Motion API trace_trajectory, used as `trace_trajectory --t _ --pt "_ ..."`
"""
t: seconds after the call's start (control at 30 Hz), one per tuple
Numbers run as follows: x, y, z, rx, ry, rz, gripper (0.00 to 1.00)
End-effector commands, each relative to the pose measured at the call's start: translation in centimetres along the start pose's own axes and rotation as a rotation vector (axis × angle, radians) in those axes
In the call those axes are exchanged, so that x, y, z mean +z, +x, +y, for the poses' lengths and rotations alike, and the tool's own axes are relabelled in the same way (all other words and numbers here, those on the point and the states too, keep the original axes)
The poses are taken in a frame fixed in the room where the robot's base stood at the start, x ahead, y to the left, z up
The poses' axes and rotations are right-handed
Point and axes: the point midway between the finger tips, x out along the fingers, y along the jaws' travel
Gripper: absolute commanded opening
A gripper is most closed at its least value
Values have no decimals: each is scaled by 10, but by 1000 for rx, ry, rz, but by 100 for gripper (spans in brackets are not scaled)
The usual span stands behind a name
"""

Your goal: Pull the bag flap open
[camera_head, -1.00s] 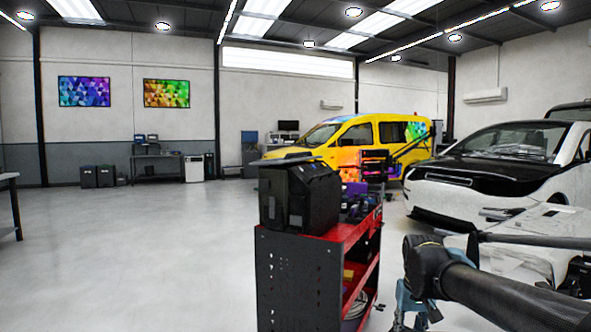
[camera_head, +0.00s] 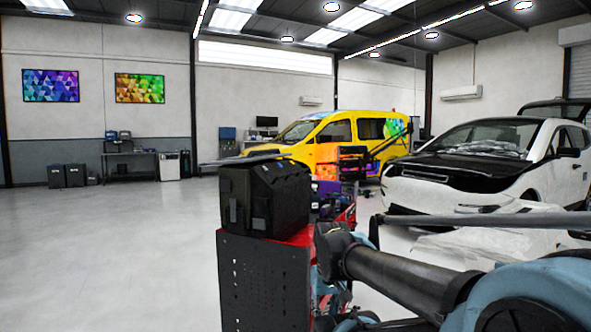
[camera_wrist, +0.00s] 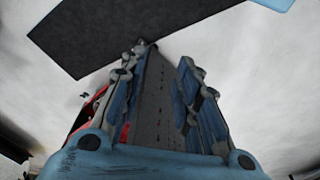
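A black bag (camera_head: 265,196) stands upright on top of the red and black cart (camera_head: 262,285) in the head view. A thin flat dark piece (camera_head: 243,159) lies along its top; I cannot tell if it is the flap. My gripper (camera_wrist: 163,58) shows in the wrist view with its two blue and grey fingers apart and nothing held between them. A grey perforated surface, likely the cart's side (camera_wrist: 155,105), shows between the fingers. The bag cannot be made out surely in the wrist view. In the head view my arm is right of the bag, apart from it.
A dark flat panel (camera_wrist: 105,35) fills the upper left of the wrist view. A white car with a black hood (camera_head: 480,165) stands at the right. A yellow van (camera_head: 340,135) is behind the cart. The floor left of the cart is clear.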

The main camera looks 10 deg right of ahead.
Motion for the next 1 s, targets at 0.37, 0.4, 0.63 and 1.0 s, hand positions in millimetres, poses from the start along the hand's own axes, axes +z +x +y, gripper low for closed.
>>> trace_trajectory --t 0.37,0.4,0.63,1.0 --pt "-109 -112 -2 -21 87 -16 30" --pt "-124 -126 -1 -23 100 -18 30" --pt "-211 -202 1 -39 171 -31 30" --pt "-345 -298 8 -63 285 -54 30"
